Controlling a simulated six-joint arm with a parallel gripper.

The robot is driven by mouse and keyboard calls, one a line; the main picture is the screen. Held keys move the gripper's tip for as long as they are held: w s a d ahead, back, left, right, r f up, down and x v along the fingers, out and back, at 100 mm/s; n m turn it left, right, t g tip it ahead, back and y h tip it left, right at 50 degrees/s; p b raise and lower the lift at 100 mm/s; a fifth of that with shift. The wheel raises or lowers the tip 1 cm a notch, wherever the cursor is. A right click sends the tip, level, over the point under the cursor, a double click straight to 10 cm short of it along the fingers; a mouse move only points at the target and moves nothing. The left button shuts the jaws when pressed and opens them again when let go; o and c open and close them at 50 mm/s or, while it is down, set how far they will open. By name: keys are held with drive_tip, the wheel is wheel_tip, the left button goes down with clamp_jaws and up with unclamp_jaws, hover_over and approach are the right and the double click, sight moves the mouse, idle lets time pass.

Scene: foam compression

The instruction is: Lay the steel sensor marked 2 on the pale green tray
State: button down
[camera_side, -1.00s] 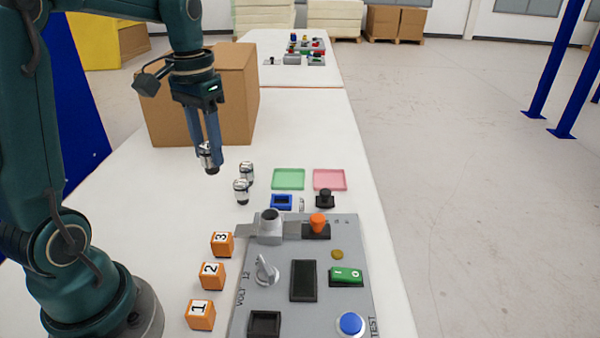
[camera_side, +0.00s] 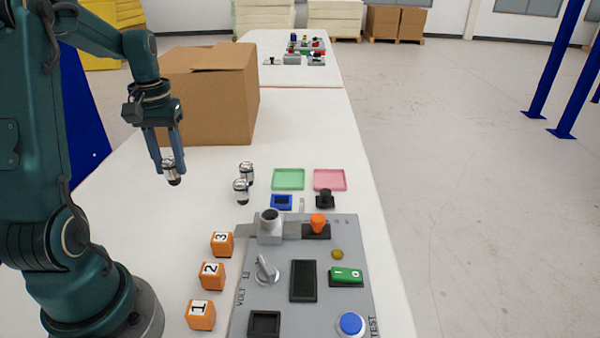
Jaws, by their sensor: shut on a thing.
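My gripper (camera_side: 170,168) is shut on a small steel sensor (camera_side: 172,173) with a dark lower end, held upright above the white table, left of the other sensors. No number can be read on it. Two more steel sensors, one behind (camera_side: 246,172) and one in front (camera_side: 241,190), stand close together on the table; their marks are too small to read. The pale green tray (camera_side: 288,179) lies empty to the right of them, well to the right of my gripper.
A pink tray (camera_side: 330,180) sits right of the green one. A blue device (camera_side: 281,202) and a black knob-like piece (camera_side: 325,198) stand in front of the trays. The grey control panel (camera_side: 330,300), orange numbered blocks (camera_side: 212,275) and a cardboard box (camera_side: 215,95) stand around. The table left of the sensors is clear.

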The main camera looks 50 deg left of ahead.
drive_tip(key=w+d+f, duration=0.2)
drive_tip(key=w, duration=0.1)
drive_tip(key=w+f, duration=0.1)
drive_tip(key=w, duration=0.1)
drive_tip(key=shift+w+d+f, duration=0.15)
drive_tip(key=shift+d+f, duration=0.15)
drive_tip(key=shift+d, duration=0.1)
drive_tip(key=shift+f, duration=1.95)
drive_tip(key=shift+f, duration=0.1)
drive_tip(key=shift+c, duration=2.3)
unclamp_jaws()
